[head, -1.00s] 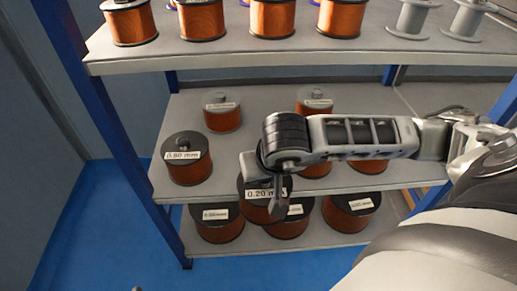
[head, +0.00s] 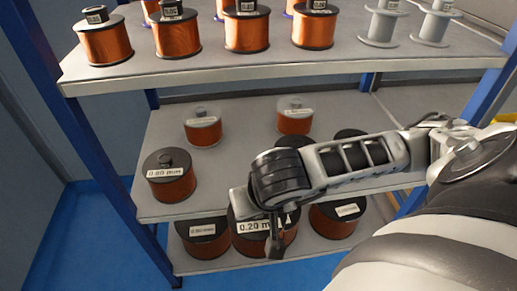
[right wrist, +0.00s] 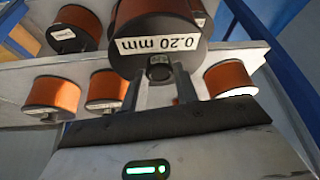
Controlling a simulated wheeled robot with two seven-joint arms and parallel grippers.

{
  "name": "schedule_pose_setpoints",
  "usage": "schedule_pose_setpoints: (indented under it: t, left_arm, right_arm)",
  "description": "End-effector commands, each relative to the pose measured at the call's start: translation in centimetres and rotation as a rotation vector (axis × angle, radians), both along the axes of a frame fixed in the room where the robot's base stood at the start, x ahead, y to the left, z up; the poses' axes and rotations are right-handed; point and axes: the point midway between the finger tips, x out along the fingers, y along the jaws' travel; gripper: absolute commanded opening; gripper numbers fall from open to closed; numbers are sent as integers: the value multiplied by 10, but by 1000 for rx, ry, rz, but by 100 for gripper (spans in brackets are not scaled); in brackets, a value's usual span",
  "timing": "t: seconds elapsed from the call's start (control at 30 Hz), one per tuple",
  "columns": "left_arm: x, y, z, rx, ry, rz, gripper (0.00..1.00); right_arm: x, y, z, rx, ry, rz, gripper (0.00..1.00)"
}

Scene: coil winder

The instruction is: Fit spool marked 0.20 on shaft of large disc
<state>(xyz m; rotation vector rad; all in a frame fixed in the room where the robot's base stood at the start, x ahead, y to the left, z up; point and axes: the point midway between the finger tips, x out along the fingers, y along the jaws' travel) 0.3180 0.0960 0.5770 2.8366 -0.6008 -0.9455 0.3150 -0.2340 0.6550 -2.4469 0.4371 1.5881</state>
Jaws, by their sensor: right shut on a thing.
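My right gripper (right wrist: 160,75) is shut on the small dark knob at the end of the spool marked 0.20 mm (right wrist: 165,22). That spool has a black end face, a white label and an orange winding. In the head view the spool (head: 244,239) hangs in front of the lower shelves, partly hidden by my right wrist and fingers (head: 277,240). No large disc or shaft for it is in view. My left gripper is not in view.
A grey shelf rack (head: 160,82) with blue posts fills the scene. Orange spools stand on the top shelf, with two empty grey spools (head: 382,25). The 0.80 mm spool (head: 170,187) stands on the middle shelf; more spools (head: 203,250) fill the bottom shelf.

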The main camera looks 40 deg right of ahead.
Motion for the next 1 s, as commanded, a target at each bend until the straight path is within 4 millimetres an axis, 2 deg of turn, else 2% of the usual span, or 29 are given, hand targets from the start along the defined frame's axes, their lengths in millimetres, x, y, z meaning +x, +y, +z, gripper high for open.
schedule_pose_setpoints:
  t: [0.03,0.43,0.87,1.0]
  left_arm:
    - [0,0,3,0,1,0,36]
    - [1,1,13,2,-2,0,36]
    - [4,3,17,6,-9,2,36]
    - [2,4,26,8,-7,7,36]
  right_arm:
    - [2,0,6,1,-11,0,0]
    - [2,0,22,1,-11,0,0]
    - [2,0,25,1,-10,1,0]
    - [4,2,33,3,-8,12,0]
